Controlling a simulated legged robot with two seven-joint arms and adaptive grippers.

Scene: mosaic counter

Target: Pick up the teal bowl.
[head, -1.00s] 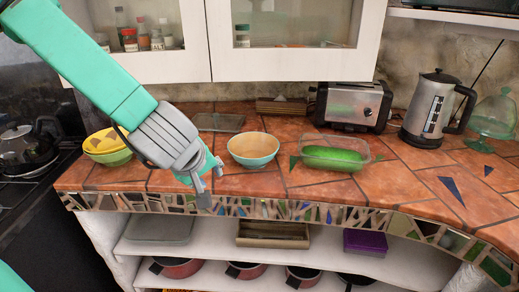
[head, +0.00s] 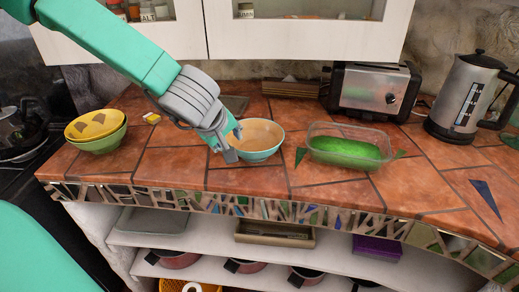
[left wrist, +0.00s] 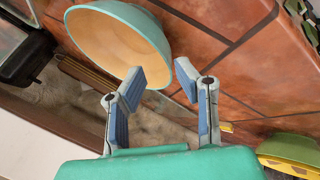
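The teal bowl (head: 262,155), teal outside and pale orange inside, stands upright on the tiled counter in the head view. It also shows large in the left wrist view (left wrist: 120,38), cut off by the top edge. My left gripper (head: 233,147) is at the bowl's left side in the head view and hides part of its rim. My right gripper is not in view.
A glass dish with green contents (head: 348,150) stands right of the bowl. Stacked yellow and green bowls (head: 97,135) stand at the left. A toaster (head: 368,92) and a kettle (head: 462,95) are behind. The mosaic counter edge (head: 290,208) runs in front.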

